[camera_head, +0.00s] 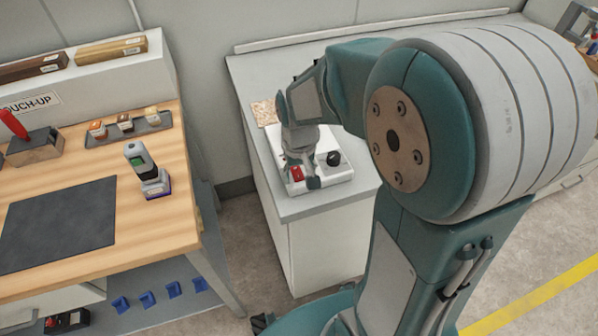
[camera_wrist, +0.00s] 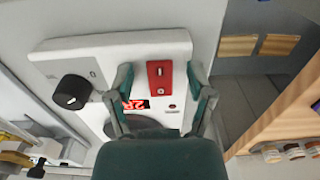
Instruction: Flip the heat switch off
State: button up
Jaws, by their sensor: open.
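The heat switch is a red rocker (camera_wrist: 160,77) on a white control box (camera_wrist: 75,50). In the wrist view it carries a bar mark at its upper end and a round mark at its lower end. I cannot tell which end is pressed in. The switch also shows in the head view (camera_head: 296,174). My gripper (camera_wrist: 161,75) is open, with one finger to each side of the switch and nothing held. In the head view my gripper (camera_head: 303,180) is low over the box and hides part of its top.
A black knob (camera_wrist: 72,92) sits left of the switch in the wrist view. A lit red display (camera_wrist: 135,104) lies between them. The box stands on a grey counter (camera_head: 300,208). A wooden workbench (camera_head: 150,235) stands left, across a floor gap.

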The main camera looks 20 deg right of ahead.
jog(key=shift+c, duration=0.3)
grip_shut()
jog(key=shift+w+r+g, duration=0.1)
jog(key=shift+w+g, duration=0.05)
jog(key=shift+g, duration=0.6)
jog(key=shift+w+r+g, duration=0.1)
jog(key=shift+g, duration=0.65)
